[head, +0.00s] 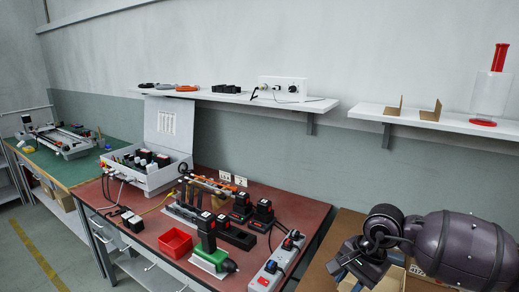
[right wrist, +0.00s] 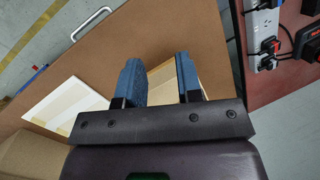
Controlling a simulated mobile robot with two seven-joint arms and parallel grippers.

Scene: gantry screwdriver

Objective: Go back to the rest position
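My right gripper (head: 350,262) is over the brown cardboard-coloured table at the lower right of the head view, with my dark purple arm reaching in from the right. In the right wrist view the right gripper (right wrist: 160,76) shows its two blue fingers well apart, with nothing held between them. A cardboard box (right wrist: 163,83) lies below and behind the fingers; I cannot tell its exact distance. My left gripper is not in view.
The red workbench (head: 303,203) to the left holds a red bin (head: 175,242), black cordless tools (head: 241,208), a green-and-white tool (head: 212,262) and a power strip (head: 275,265). A wall shelf (head: 440,122) is above. A white sheet (right wrist: 65,103) lies beside the gripper.

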